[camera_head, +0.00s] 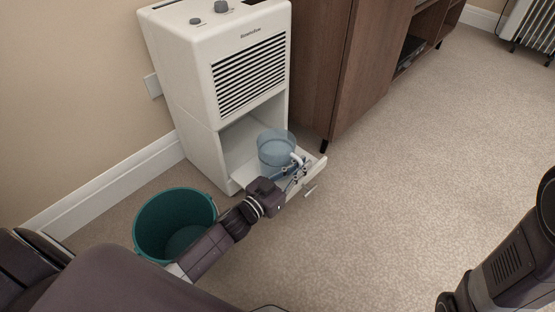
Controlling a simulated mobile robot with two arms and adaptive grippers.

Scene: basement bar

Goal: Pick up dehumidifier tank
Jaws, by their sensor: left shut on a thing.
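The dehumidifier tank (274,148) is a clear bluish round container with a pale handle at its right side. It stands in the open lower bay of the white dehumidifier (185,75), above the pulled-out front (316,174). My left gripper (296,168) reaches in from the left and is shut on the tank at its handle side. The fingers partly hide the handle and the tank's lower right. My right arm shows at the right edge, but its gripper is not in view.
A teal bucket (150,222) stands on the carpet left of the dehumidifier, close beside my left arm. A brown wooden cabinet (320,60) stands just right of the dehumidifier. A white radiator (530,28) is at the far right. The carpet (420,150) in the middle is clear.

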